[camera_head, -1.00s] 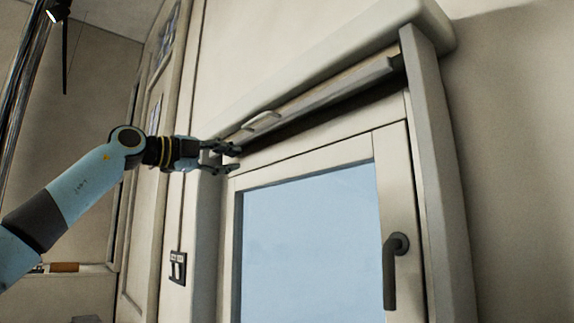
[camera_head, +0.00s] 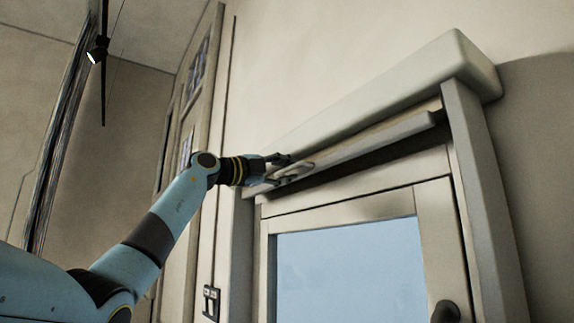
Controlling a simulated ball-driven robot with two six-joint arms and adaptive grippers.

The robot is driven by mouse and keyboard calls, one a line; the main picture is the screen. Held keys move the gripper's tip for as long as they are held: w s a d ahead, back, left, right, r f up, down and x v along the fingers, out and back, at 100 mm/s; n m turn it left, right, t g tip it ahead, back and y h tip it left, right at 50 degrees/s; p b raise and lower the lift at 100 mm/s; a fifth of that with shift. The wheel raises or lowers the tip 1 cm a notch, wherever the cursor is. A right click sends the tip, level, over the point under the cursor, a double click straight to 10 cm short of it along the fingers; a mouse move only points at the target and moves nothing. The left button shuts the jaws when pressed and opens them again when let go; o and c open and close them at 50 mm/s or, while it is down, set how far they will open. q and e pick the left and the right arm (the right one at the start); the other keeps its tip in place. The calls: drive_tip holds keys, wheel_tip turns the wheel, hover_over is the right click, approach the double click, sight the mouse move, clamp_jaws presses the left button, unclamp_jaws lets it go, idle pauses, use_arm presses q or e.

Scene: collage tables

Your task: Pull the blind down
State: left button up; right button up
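The blind's pale bottom bar (camera_head: 385,137) sits high, just under the cream housing (camera_head: 400,87) above the window. A small light handle (camera_head: 300,170) is on the left part of the bar. My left gripper (camera_head: 281,170) is at the handle, its dark fingers apart, one above and one below. The fingertips partly overlap the handle's left end; whether they touch it I cannot tell. My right gripper is not in view.
The window (camera_head: 350,262) below has a cream frame and a dark handle (camera_head: 446,312) at the lower right. A vertical post (camera_head: 480,190) borders it on the right. A wall switch (camera_head: 211,302) is at the lower left.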

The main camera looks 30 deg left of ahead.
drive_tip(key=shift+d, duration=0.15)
use_arm(q)
clamp_jaws()
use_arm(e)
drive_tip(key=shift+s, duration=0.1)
use_arm(q)
wheel_tip(320, 180, down, 70)
drive_tip(key=b, duration=3.4)
drive_tip(key=shift+f, duration=0.3)
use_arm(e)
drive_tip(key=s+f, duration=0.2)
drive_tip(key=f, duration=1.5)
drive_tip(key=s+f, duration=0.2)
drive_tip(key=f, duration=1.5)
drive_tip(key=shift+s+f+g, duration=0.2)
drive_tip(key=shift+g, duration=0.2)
